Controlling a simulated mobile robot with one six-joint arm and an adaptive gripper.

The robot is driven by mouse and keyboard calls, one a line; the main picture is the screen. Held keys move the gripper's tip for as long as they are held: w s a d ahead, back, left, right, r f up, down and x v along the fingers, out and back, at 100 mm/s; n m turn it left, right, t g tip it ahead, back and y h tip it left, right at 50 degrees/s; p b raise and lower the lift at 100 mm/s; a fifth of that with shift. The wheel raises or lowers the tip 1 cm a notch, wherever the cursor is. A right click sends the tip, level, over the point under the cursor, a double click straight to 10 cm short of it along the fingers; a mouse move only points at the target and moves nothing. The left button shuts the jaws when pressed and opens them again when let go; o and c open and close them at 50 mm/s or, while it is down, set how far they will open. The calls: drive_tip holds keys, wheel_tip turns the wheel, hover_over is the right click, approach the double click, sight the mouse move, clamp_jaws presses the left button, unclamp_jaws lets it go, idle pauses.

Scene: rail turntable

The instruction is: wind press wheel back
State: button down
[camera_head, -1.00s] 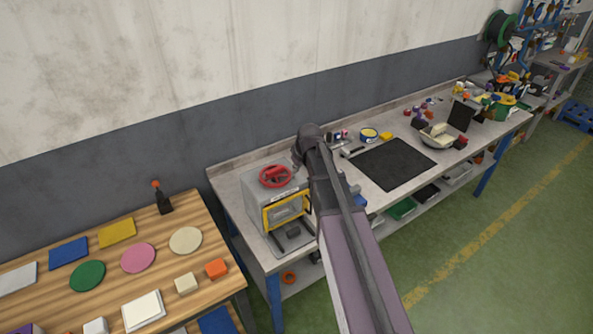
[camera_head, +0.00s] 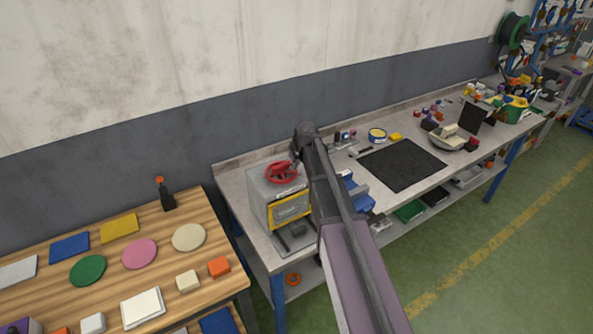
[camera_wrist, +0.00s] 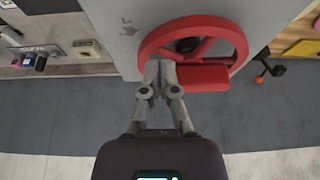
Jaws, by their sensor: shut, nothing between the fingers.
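The red press wheel (camera_head: 282,172) lies flat on top of the grey press box (camera_head: 258,206), which has a yellow-framed front. In the wrist view the wheel (camera_wrist: 194,42) shows as a red ring with spokes and a red block at its near side. My gripper (camera_wrist: 160,66) is shut, with its fingertips together at the wheel's left near rim, beside the red block. It holds nothing; whether the fingertips touch the rim I cannot tell. In the head view my gripper (camera_head: 296,158) is small and partly hidden by my arm, at the wheel's right back edge.
The press stands at the left end of a grey workbench (camera_head: 240,185). A black mat (camera_head: 402,164), a blue vise-like object (camera_head: 357,193) and small items lie to the right. A wooden table (camera_head: 215,240) with coloured discs and blocks stands left. The wall is close behind.

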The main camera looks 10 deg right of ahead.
drive_tip(key=shift+w, duration=0.15)
drive_tip(key=shift+a, duration=0.45)
drive_tip(key=shift+d, duration=0.25)
